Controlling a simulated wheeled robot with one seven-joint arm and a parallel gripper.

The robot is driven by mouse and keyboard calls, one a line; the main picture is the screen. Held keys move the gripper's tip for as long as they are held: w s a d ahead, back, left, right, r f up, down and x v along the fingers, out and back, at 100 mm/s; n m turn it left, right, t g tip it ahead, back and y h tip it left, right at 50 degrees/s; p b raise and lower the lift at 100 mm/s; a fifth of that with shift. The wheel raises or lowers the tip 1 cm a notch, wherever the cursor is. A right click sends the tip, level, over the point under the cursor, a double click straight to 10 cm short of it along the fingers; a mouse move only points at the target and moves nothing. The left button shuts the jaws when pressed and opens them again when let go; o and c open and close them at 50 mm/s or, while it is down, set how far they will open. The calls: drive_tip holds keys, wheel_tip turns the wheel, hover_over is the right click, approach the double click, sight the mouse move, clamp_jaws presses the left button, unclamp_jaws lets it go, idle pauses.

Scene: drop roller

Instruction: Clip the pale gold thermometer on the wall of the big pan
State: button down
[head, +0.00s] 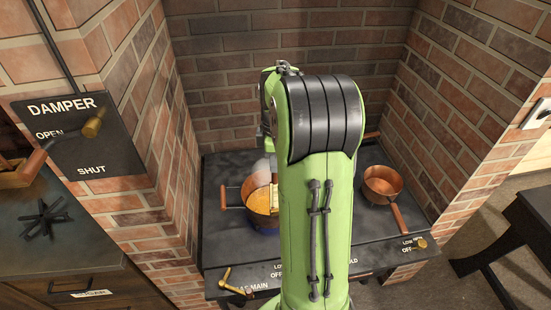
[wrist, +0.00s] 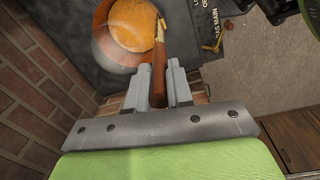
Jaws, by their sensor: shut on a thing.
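The big pan (head: 257,199) stands on the left part of the stove with orange liquid in it. Part of it is hidden by my arm. In the wrist view the pan (wrist: 101,22) lies just past my fingertips. My gripper (wrist: 158,74) is shut on a brown grip that runs out to a pale gold part, which I take as the thermometer (wrist: 160,30). Its gold end is at the pan's rim; whether it touches the wall I cannot tell. In the head view a pale gold piece (head: 276,196) shows at the pan's right side, beside my arm.
A small copper pan (head: 383,183) stands on the right of the stove (head: 236,262). Brick walls close in the back and both sides. A gas main lever (head: 232,284) and a right knob (head: 420,244) sit along the front edge. A damper lever (head: 92,127) is at left.

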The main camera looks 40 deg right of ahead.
drive_tip(key=shift+s+a+f+b, duration=0.1)
drive_tip(key=shift+f+b, duration=0.2)
drive_tip(key=shift+f, duration=0.15)
idle(0.6)
drive_tip(key=shift+s+a+r+p, duration=0.1)
drive_tip(key=shift+r+p, duration=2.3)
drive_tip(key=shift+r, duration=0.45)
drive_tip(key=shift+s+a+r+p, duration=0.1)
drive_tip(key=shift+r+p, duration=2.25)
drive_tip(key=shift+r, duration=0.5)
drive_tip(key=shift+d+f, duration=0.1)
